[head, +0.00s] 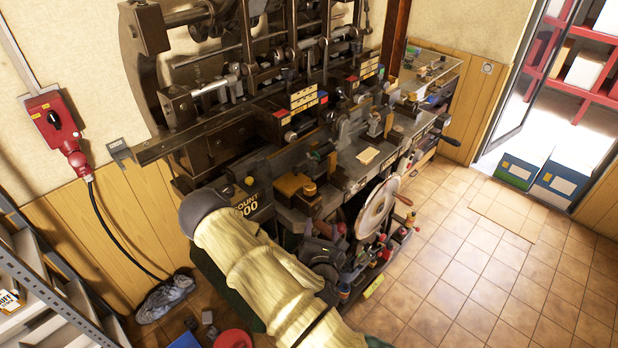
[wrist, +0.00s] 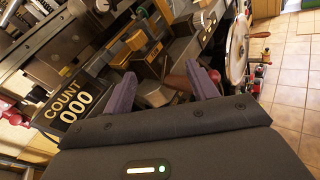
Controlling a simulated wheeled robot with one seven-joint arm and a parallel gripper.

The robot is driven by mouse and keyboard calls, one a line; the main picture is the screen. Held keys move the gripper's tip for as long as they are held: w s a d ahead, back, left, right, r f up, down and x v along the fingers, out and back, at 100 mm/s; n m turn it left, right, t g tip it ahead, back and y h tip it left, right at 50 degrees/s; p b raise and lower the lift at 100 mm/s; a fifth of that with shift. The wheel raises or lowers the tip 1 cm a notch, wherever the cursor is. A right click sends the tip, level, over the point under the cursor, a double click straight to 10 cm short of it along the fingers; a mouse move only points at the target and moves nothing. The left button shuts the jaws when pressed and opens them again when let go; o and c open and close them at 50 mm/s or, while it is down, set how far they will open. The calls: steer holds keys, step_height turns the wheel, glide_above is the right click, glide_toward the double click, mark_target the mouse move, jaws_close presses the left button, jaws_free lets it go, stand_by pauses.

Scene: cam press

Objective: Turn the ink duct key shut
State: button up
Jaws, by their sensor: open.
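In the wrist view my gripper (wrist: 163,84) is open, with its two purple-grey fingers spread wide apart. It faces the press (head: 225,125), between the COUNT 000 plate on the left and the round disc on the right. A brown-red rounded part (wrist: 178,82) shows between the fingers, beside the right one; I cannot tell whether it is the ink duct key or whether a finger touches it. No part is clearly recognisable as the key. In the head view my sleeved arm covers the lower front of the press, and the gripper is hard to make out there.
The COUNT plate (wrist: 68,100) is close left of the fingers. A pale round disc (head: 377,210) with a wooden handle (head: 403,199) stands at the right. A yellow-brown block (head: 296,187) sits on the press front. Tiled floor (head: 470,270) is clear to the right.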

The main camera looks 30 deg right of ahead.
steer(key=n, duration=0.1)
steer(key=a+r+n+t+y, duration=0.1)
steer(key=n, duration=0.1)
steer(key=r+n+t+y, duration=0.1)
steer(key=n, duration=0.1)
steer(key=shift+s+a+p, duration=0.1)
steer(key=shift+a+p, duration=0.2)
steer(key=shift+a, duration=0.05)
steer(key=b+x, duration=0.5)
steer(key=b, duration=0.2)
steer(key=shift+a+f+b, duration=0.1)
steer(key=shift+f+b, duration=0.05)
steer(key=shift+b, duration=0.15)
steer(key=shift+w+b, duration=0.25)
steer(key=shift+b, duration=0.15)
steer(key=b, duration=0.3)
steer(key=shift+w, duration=0.15)
